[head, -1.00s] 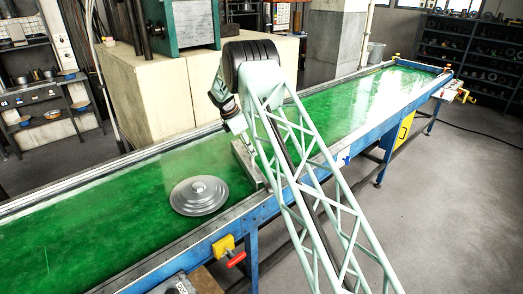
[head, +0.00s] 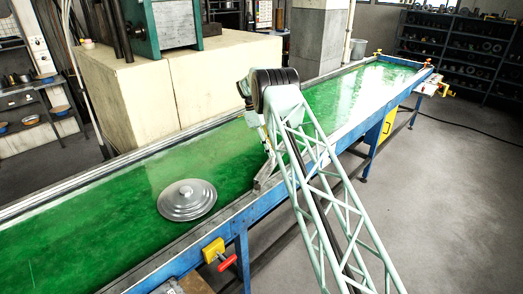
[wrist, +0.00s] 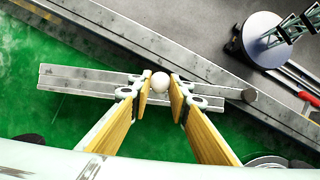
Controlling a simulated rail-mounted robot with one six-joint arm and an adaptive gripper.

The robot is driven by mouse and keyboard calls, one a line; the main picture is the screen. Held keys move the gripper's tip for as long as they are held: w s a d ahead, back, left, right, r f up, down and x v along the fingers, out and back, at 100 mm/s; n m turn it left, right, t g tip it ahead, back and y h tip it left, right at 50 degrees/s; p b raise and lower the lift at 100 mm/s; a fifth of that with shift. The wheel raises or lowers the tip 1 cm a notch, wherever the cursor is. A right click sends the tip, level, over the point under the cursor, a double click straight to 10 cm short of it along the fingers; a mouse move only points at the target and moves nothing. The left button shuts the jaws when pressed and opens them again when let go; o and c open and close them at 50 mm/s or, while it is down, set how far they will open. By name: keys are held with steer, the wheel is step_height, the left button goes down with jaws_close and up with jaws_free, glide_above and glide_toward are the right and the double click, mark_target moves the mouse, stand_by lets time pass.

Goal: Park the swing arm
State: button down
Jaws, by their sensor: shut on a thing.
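The swing arm is a flat grey metal bar (wrist: 75,80) lying over the green belt in the wrist view. A dark round cap sits at its right end, by the belt's side rail. The bar stands at a slant to that rail, its left end out over the green. A white ball knob (wrist: 160,81) rises from the bar, between the yellow-padded fingers of my gripper (wrist: 161,88), which is shut on it. In the head view the bar (head: 261,181) shows near the front rail, partly hidden by my arm; the fingertips are hard to make out there.
A round stepped metal lid (head: 187,199) lies on the green belt (head: 95,215), left of the bar. A yellow block with a red handle (head: 220,257) is fixed to the front rail. Pale blocks (head: 150,95) stand behind the belt. The belt's far right part is clear.

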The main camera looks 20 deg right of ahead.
steer(key=s+d+m+y, duration=0.1)
steer(key=s+d+m, duration=0.3)
steer(key=s, duration=0.1)
steer(key=shift+s+d+g+b, duration=0.15)
steer(key=shift+s+g+b, duration=0.15)
steer(key=shift+s+g, duration=0.1)
steer(key=c, duration=2.4)
jaws_free()
steer(key=shift+s+d, duration=0.1)
steer(key=shift+r, duration=0.15)
steer(key=v, duration=1.1)
steer(key=shift+w+r, duration=0.25)
steer(key=shift+w, duration=0.05)
